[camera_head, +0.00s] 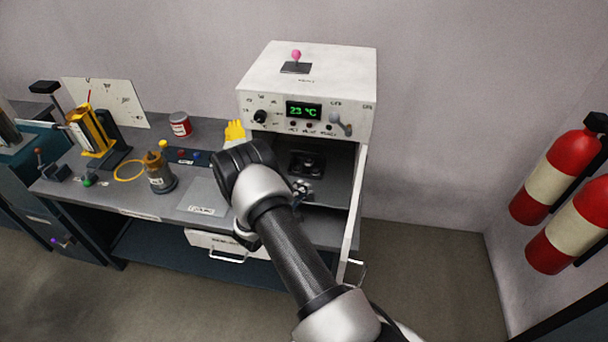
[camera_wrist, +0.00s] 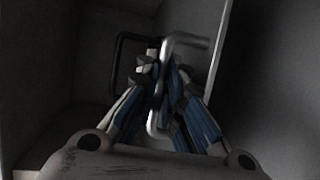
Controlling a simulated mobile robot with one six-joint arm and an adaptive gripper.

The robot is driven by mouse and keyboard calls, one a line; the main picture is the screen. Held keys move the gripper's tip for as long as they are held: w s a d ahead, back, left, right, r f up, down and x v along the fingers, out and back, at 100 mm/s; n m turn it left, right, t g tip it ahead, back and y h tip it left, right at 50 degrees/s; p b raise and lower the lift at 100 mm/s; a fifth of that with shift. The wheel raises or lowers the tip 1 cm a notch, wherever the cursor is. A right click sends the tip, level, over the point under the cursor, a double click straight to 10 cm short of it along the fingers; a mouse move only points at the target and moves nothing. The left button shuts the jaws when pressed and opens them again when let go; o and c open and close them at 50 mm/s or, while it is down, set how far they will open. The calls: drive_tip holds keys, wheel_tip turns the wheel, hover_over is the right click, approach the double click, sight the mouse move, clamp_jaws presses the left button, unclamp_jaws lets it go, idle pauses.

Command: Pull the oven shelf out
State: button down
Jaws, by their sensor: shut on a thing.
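The oven (camera_head: 306,85) is a white box on the bench with a green "23 °C" display, and its door (camera_head: 352,215) stands open at the right. Its dark inside shows past my arm, with a grey flat surface (camera_head: 330,190) that looks like the shelf. My gripper (camera_head: 301,188) is at the oven's opening, partly hidden by my wrist. In the wrist view, my gripper (camera_wrist: 163,82) is shut on a pale metal bar handle (camera_wrist: 187,38). A dark loop beside it looks like its shadow or reflection. The handle's join to the shelf is not clear.
The open door stands close to the right of my arm. A drawer (camera_head: 226,243) with a handle is under the bench. Fire extinguishers (camera_head: 555,178) hang at the right.

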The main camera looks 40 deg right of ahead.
drive_tip(key=s+a, duration=0.4)
drive_tip(key=a, duration=0.1)
drive_tip(key=shift+s+a, duration=0.25)
drive_tip(key=shift+s, duration=0.05)
drive_tip(key=c, duration=1.7)
unclamp_jaws()
drive_tip(key=v, duration=1.2)
